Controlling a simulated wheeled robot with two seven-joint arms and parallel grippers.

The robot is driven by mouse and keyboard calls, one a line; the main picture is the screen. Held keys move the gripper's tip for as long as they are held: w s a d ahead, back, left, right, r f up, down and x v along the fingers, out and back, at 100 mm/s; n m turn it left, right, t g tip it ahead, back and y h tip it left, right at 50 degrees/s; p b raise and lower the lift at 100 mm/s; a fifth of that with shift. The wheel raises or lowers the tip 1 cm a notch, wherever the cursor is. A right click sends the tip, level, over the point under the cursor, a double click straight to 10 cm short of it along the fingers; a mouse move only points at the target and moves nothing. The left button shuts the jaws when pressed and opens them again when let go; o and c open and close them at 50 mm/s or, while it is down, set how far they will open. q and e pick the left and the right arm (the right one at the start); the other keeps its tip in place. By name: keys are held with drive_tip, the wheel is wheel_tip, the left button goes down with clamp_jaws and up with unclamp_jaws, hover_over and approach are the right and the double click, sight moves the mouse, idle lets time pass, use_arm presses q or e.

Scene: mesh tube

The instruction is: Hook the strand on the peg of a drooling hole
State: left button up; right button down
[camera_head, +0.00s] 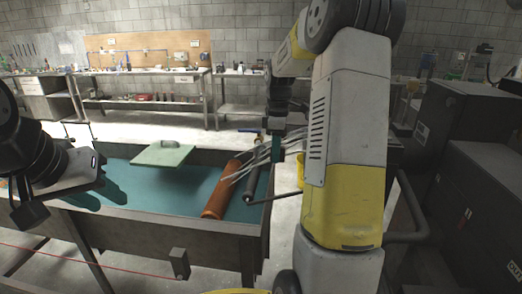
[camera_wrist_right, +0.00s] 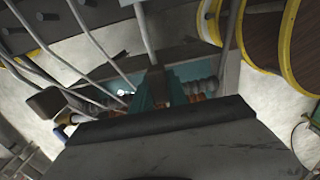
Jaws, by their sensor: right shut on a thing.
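Several pale grey strands (camera_head: 243,168) fan from the orange tube toward the right side in the head view. My right gripper (camera_head: 276,148) is beside them, above the trough's right end, shut on a strand. In the right wrist view, its teal fingers (camera_wrist_right: 158,88) are close together, with one strand (camera_wrist_right: 145,32) running up from them and other strands (camera_wrist_right: 92,50) fanning to the left. Short dark stubs (camera_wrist_right: 47,15) show at the upper left; I cannot tell which hole they belong to. My left gripper (camera_head: 104,192) is open and empty over the trough's left end.
The orange tube (camera_head: 221,190) and a dark roller (camera_head: 255,187) lie at the right of the teal-floored trough (camera_head: 155,196). A green plate (camera_head: 163,154) sits at its back. Brown discs with yellow rims (camera_wrist_right: 289,45) stand at the upper right of the wrist view. The trough's middle is clear.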

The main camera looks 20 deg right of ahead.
drive_tip(key=shift+f, duration=0.8)
idle(0.4)
drive_tip(key=c, duration=1.2)
unclamp_jaws()
drive_tip(key=shift+r, duration=0.1)
wheel_tip(320, 180, up, 8)
drive_tip(key=shift+f, duration=0.15)
drive_tip(key=s+a+r+m+t, duration=0.3)
drive_tip(key=s+a+r+m, duration=0.3)
drive_tip(key=s, duration=0.4)
drive_tip(key=s+a+f+m+t+y, duration=0.1)
drive_tip(key=s+a+m, duration=0.2)
drive_tip(key=s, duration=0.4)
drive_tip(key=s+a+f+m+t+y, duration=0.1)
drive_tip(key=s+a+m+t, duration=0.1)
drive_tip(key=s, duration=0.5)
drive_tip(key=shift+a+f+m, duration=0.35)
drive_tip(key=shift+a+m, duration=0.25)
drive_tip(key=shift+a, duration=0.5)
